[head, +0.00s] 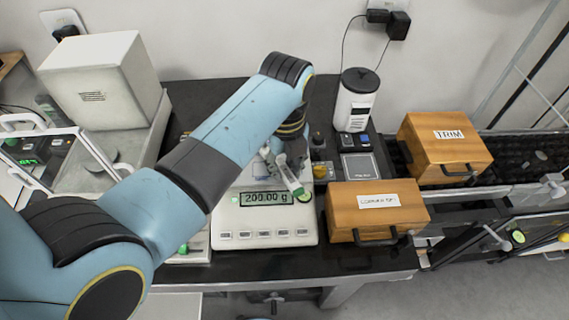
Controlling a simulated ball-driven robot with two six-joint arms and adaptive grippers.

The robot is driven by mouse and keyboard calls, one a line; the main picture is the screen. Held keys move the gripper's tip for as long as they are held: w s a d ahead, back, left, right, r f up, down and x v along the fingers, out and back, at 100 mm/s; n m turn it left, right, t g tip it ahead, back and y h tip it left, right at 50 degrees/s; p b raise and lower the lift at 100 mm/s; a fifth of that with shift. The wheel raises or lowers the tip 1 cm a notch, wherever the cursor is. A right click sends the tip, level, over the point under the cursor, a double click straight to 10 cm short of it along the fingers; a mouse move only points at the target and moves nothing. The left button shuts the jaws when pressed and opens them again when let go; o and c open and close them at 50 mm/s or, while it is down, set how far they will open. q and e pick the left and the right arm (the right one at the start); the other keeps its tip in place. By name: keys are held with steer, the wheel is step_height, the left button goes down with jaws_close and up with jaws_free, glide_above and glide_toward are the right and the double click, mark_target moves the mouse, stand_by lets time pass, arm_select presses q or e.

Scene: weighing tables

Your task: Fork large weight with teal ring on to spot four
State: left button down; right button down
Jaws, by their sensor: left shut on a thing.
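My left arm reaches across from the left, and its gripper (287,168) points down over the balance (265,220). It is shut on a slim pale thing with a green end, probably the fork; its shape is mostly hidden by the gripper. The balance display reads 200.00 g. Just right of the gripper stand a small dark knobbed piece (318,140) and a yellowish piece (319,171), too small to identify. I cannot make out a teal ring or spot four. The arm hides much of the balance's back. My right gripper is not in view.
Right of the balance stand a wooden box with a label (375,212) and a wooden box marked TRIM (445,150). A white canister (355,100) stands behind. A large pale box (100,80) stands at the left. The dark table's front edge (370,262) is clear.

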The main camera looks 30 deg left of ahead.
mark_target(278, 159)
arm_select(q)
steer(key=shift+w+a, duration=0.5)
steer(key=shift+a, duration=0.25)
steer(key=shift+w+a, duration=0.5)
steer(key=shift+a, duration=0.2)
stand_by(2.0)
steer(key=shift+s+d+t+y, duration=0.1)
steer(key=shift+t+y, duration=0.2)
steer(key=shift+y, duration=0.1)
stand_by(0.7)
steer(key=shift+y, duration=0.3)
steer(key=shift+r, duration=0.15)
steer(key=shift+r, duration=1.65)
steer(key=shift+r, duration=0.15)
steer(key=shift+r, duration=1.35)
